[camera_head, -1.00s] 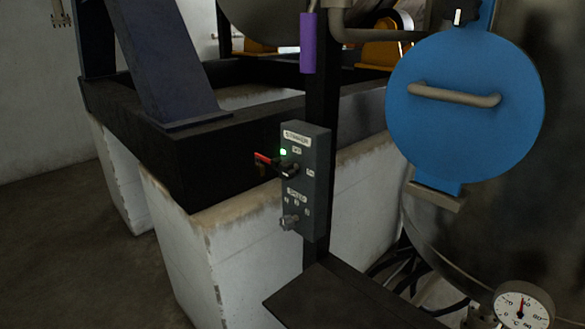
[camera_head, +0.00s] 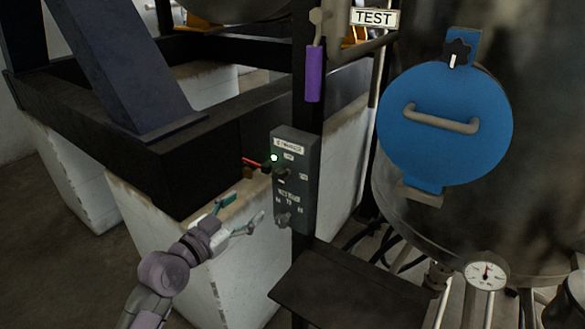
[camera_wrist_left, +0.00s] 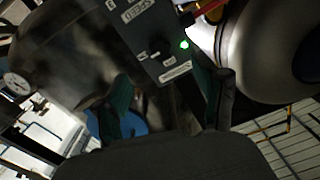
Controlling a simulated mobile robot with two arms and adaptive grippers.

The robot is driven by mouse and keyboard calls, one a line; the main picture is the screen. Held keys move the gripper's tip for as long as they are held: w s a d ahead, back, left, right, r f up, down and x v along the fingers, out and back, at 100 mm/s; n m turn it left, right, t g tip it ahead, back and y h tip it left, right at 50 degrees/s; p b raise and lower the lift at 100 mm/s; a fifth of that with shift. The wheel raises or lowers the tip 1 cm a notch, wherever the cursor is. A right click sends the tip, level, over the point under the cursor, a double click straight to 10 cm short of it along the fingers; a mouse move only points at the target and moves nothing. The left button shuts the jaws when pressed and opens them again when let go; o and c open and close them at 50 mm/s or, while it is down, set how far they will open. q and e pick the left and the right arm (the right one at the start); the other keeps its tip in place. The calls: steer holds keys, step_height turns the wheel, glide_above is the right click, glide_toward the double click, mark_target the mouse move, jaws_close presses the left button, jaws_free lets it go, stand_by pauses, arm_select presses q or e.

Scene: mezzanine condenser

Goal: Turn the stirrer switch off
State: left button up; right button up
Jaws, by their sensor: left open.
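The grey stirrer control box (camera_head: 305,178) is fixed to a dark post in the middle of the head view. Its upper part has a stirrer label, a lit green lamp (camera_head: 274,158) and a dark switch knob (camera_head: 280,173). A second knob (camera_head: 283,220) sits low on the box, under the speed label. My left gripper (camera_head: 241,210) is open and empty, left of the box and apart from it. In the left wrist view the box (camera_wrist_left: 160,45) appears upside down beyond my open fingers, with the lamp (camera_wrist_left: 184,45) lit. My right gripper is not in view.
A red lever (camera_head: 253,162) shows just left of the switch. A dark shelf (camera_head: 345,290) lies below the box. A blue round hatch (camera_head: 445,125) on the tank and a gauge (camera_head: 487,274) are at the right. A black frame (camera_head: 180,165) on white blocks stands behind.

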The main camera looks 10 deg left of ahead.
mark_target(278, 179)
arm_select(q)
steer(key=p+x, duration=0.1)
steer(key=x, duration=0.3)
steer(key=p+x, duration=0.1)
steer(key=x, duration=0.4)
steer(key=r+p+x, duration=0.1)
steer(key=x, duration=0.3)
steer(key=shift+w+d, duration=0.1)
steer(key=shift+d, duration=0.2)
steer(key=shift+w+d, duration=0.1)
steer(key=shift+w, duration=0.25)
steer(key=shift+c, duration=1.4)
steer(key=c, duration=0.9)
